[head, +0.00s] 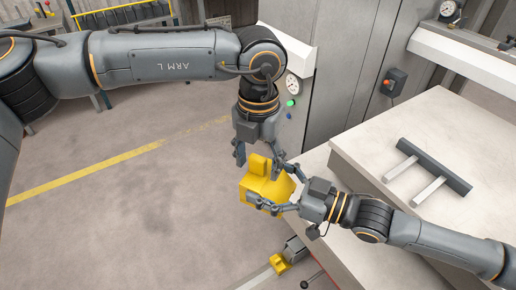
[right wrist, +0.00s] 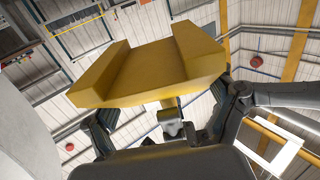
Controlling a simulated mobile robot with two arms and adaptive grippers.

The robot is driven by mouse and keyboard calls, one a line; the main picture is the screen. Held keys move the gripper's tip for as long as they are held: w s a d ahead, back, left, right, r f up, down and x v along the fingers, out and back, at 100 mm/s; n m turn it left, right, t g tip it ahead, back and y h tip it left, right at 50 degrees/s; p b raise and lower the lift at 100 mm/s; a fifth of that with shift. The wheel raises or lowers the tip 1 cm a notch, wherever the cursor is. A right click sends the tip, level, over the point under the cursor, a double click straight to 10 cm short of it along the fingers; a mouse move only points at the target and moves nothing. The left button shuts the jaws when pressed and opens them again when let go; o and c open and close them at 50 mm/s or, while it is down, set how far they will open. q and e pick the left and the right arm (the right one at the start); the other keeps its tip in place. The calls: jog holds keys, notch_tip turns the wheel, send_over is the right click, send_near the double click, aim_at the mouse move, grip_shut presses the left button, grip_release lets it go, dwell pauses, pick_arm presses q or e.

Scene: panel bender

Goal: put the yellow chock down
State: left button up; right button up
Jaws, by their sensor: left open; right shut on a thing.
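The yellow chock (head: 258,186) is a stepped block held in the air in the middle of the head view. My right gripper (head: 283,190) comes in from the right and is shut on it. In the right wrist view the chock (right wrist: 155,75) fills the upper middle, with a raised lip at each end, between my right gripper's fingers (right wrist: 165,118). My left gripper (head: 260,156) points down just above the chock, with its fingers open around the chock's top. I cannot tell if they touch it.
A pale worktop (head: 385,135) at the right carries a dark bar with two light prongs (head: 433,167). A grey machine cabinet (head: 345,80) with a gauge (head: 293,84) stands behind. A small yellow piece (head: 279,264) sits low near the table. The floor (head: 120,215) at left is clear.

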jog(key=shift+r, duration=0.1)
pick_arm(q)
grip_shut()
pick_arm(e)
jog(key=o, duration=1.2)
jog(key=shift+c, duration=0.2)
jog(key=shift+d, duration=0.1)
